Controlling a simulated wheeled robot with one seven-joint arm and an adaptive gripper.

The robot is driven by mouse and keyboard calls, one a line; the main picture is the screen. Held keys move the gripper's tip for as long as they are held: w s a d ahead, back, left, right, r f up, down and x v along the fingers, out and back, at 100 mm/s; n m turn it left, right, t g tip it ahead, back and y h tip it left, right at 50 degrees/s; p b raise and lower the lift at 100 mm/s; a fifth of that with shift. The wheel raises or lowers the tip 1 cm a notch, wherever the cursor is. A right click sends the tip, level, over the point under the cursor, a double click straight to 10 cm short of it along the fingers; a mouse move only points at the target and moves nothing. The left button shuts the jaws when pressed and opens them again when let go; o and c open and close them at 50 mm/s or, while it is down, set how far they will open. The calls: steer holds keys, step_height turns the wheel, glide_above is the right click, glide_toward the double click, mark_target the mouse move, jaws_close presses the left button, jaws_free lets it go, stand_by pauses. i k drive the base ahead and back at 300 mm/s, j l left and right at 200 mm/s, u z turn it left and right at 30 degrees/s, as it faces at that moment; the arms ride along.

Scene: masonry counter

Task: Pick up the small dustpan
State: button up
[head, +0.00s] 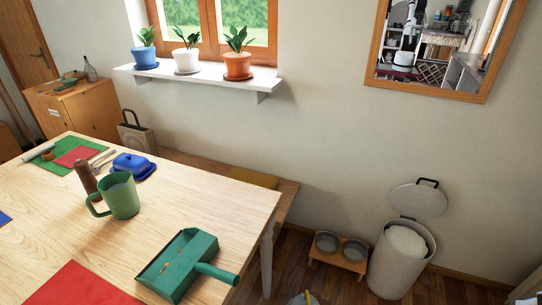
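A green dustpan (178,264) lies on the near right part of the wooden table (236,205), close to its right edge. Its handle (217,273) points right, toward the edge, and some small brownish bits show in its pan. Another small green item (68,84) lies on the wooden cabinet at the far left; it is too small to tell what it is. My gripper is not clearly in view.
A green mug (119,195), brown mill (85,176) and blue butter dish (133,166) stand behind the dustpan. A red mat (80,287) lies to its left. A bench, bowl stand (340,251) and open white bin (398,262) are along the wall.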

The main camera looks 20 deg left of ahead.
mark_target(199, 246)
steer(key=u, duration=1.6)
steer(key=i+l+z, duration=0.1)
steer(key=l, duration=0.2)
steer(key=i+l+z, duration=0.15)
steer(key=i+l, duration=0.05)
steer(key=l, duration=0.1)
